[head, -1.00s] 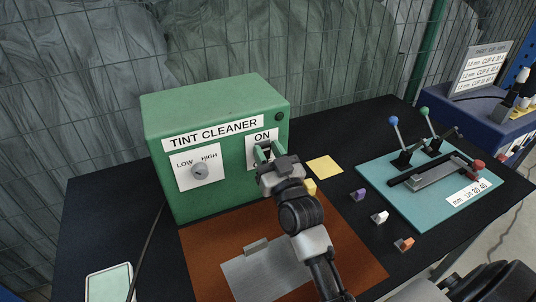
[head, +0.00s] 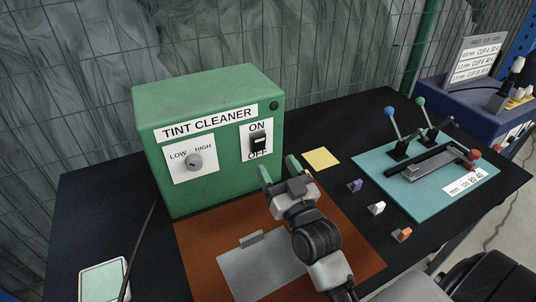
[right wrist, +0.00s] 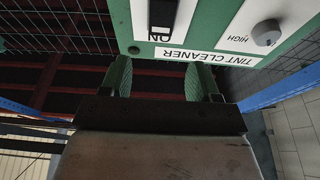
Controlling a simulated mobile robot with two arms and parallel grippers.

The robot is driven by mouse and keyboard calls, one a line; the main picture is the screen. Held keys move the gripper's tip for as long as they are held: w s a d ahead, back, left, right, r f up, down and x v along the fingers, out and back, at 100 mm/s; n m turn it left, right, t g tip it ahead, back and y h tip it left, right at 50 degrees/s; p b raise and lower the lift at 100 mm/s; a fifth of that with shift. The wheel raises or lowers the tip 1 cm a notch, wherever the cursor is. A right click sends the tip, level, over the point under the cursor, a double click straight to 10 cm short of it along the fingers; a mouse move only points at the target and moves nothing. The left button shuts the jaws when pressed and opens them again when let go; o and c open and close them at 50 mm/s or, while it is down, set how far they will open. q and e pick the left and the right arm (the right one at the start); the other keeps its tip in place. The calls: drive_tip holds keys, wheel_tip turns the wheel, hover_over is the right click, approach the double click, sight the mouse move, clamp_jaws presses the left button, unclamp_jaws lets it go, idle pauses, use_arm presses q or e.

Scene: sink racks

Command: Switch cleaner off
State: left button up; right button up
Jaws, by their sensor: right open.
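The green tint cleaner box (head: 215,190) stands at the back left of the dark table. Its black switch (head: 258,141) sits on a white plate, with ON above it and its lower end close against OFF. The switch also shows at the top of the right wrist view (right wrist: 163,14). My right gripper (head: 279,168) is open and empty, below and in front of the switch plate, apart from the switch. Its two green fingers (right wrist: 160,80) stand apart in the right wrist view. My left gripper is not in view.
A LOW/HIGH knob (head: 194,161) is on the box's left side. A brown mat (head: 195,245) with a grey plate (head: 255,275) lies in front. A yellow card (head: 321,158), small coloured blocks and a teal lever board (head: 400,190) are to the right.

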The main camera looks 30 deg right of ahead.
drive_tip(key=shift+v, duration=1.6)
